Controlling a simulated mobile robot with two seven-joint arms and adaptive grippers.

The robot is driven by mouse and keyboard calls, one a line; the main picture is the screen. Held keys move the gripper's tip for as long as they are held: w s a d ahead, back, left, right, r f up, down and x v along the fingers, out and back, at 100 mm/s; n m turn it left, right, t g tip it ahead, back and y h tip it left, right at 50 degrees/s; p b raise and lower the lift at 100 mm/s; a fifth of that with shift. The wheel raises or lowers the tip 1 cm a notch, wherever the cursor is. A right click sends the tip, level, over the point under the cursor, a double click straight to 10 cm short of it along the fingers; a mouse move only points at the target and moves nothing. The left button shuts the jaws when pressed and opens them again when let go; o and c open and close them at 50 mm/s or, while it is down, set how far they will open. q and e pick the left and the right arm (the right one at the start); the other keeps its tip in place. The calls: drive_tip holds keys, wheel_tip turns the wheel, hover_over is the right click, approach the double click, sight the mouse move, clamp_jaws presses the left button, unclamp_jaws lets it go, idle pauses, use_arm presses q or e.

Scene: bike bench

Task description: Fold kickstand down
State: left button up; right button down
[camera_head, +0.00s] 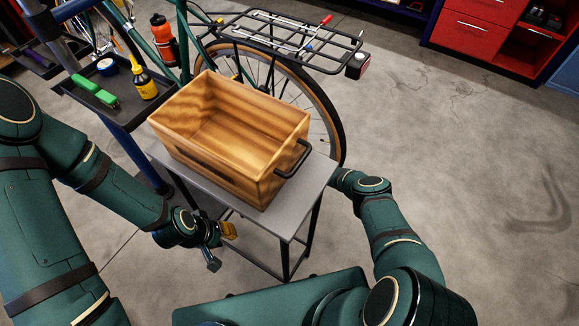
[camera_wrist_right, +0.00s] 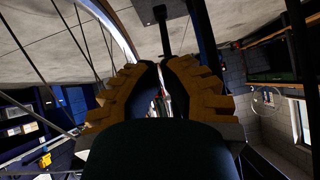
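The green bike shows at the top of the head view, with its rear wheel (camera_head: 337,128) behind a small table. I cannot make out the kickstand in the head view; the table and wooden crate block the lower bike. My right forearm reaches behind the table's right edge, and its gripper is hidden there. In the right wrist view, the right gripper (camera_wrist_right: 162,68) has its tan pads apart, close to spokes and a wheel rim (camera_wrist_right: 118,25). Dark bars show beyond the fingertips; I cannot tell whether one is the kickstand. My left gripper (camera_head: 220,247) is open and empty before the table.
The wooden crate (camera_head: 216,165) with black handles stands on the grey table (camera_head: 309,185). A dark tray (camera_head: 118,112) holds a yellow bottle (camera_head: 142,78) and green tool. A black rear rack (camera_head: 285,40) sits above the wheel. Red drawers (camera_head: 466,38) stand at the back right. Floor at right is clear.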

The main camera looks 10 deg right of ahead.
drive_tip(key=v, duration=1)
drive_tip(key=shift+s+d, duration=0.2)
drive_tip(key=shift+s, duration=0.05)
idle(0.3)
